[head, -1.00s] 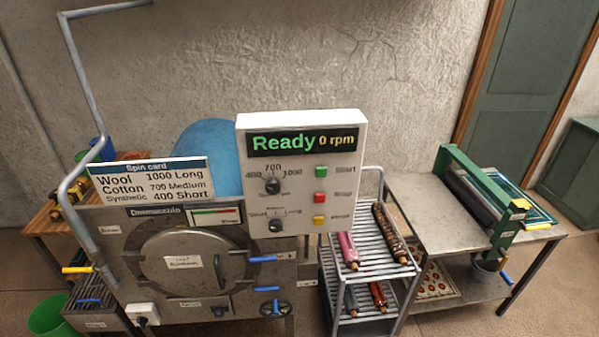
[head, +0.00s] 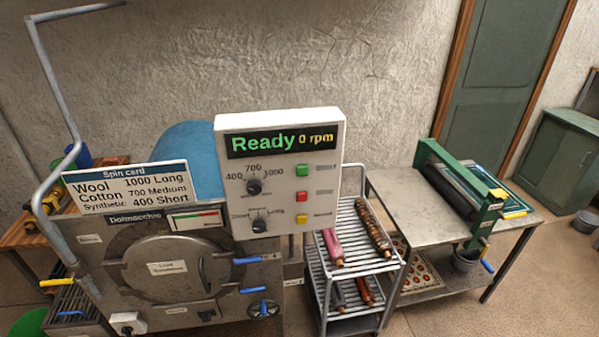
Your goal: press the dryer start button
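The dryer (head: 100,262) is a grey metal machine at the left with a round closed door (head: 165,268) on its front. Its white control panel (head: 279,150) stands upright above the front right and reads "Ready 0 rpm". The panel has a green button (head: 302,170), a red button (head: 302,195) and a yellow button (head: 301,219) down its right side. Two dark knobs, the speed knob (head: 254,187) and the time knob (head: 259,225), sit left of the buttons. The button labels are too small to read. Neither of my grippers is in view.
A spin card (head: 130,185) lists wool, cotton and synthetic settings. A wire rack cart (head: 342,270) with rolled rugs stands right of the dryer. A metal table (head: 402,205) with a green roller press (head: 460,185) is further right. Floor is free at the lower right.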

